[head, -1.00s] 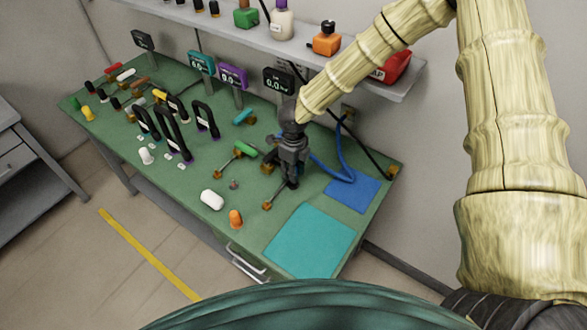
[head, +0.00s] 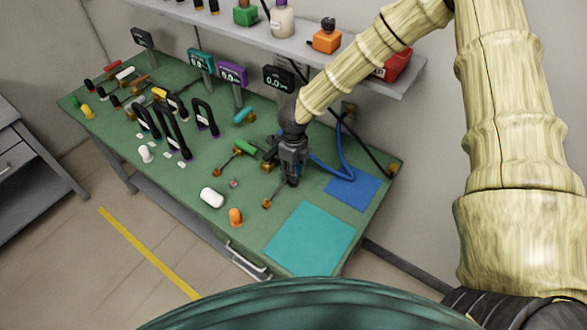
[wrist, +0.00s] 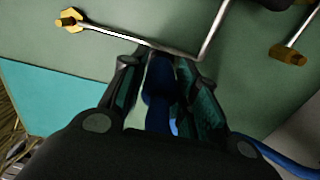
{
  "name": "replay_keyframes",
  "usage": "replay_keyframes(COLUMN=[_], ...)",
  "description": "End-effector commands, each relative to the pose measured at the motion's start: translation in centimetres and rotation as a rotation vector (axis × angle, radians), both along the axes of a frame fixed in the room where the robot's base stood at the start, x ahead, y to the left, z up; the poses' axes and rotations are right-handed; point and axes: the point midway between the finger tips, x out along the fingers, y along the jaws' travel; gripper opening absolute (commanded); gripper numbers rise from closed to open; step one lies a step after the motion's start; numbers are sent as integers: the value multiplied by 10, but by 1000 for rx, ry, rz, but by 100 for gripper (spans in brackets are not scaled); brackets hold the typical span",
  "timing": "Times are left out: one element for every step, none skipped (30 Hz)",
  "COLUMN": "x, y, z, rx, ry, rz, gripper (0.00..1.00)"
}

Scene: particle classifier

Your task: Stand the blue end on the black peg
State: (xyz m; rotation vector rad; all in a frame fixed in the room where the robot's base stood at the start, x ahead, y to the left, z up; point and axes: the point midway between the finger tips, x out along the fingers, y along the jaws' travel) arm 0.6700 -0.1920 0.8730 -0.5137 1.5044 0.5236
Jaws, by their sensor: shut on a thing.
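My gripper (head: 293,182) points down over the right part of the green bench. In the wrist view (wrist: 160,75) its fingers are shut on the blue end (wrist: 157,85), a dark blue piece between the pads. A blue hose (head: 343,172) runs from beside my gripper in a loop to a brass fitting at the back. A black piece (head: 270,154) sits just left of my gripper, partly hidden by it; I cannot tell whether it is the black peg. A black piece also shows at the top edge of the wrist view (wrist: 276,4).
A bent metal rod with a brass tip (wrist: 69,20) lies close to my fingertips. Green (head: 245,148) and teal (head: 243,116) handles stand left of my gripper. A black hose lies behind. A shelf (head: 370,77) overhangs the back.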

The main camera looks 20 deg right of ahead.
Motion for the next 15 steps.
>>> replay_keyframes(x=[0,0,0,0,0,0,0,0,0,0,0,0,0,0,0], y=[0,0,0,0,0,0,0,0,0,0,0,0,0,0,0], z=[-1,-2,-3,-3,-4,-4,-5,-6,-6,-7,-8,-8,-9,-10,-10], rx=[0,0,0,0,0,0,0,0,0,0,0,0,0,0,0], ry=[0,0,0,0,0,0,0,0,0,0,0,0,0,0,0], rz=[0,0,0,0,0,0,0,0,0,0,0,0,0,0,0], gripper=[6,6,6,6,6,6,6,6,6,6,6,6,6,6,6])
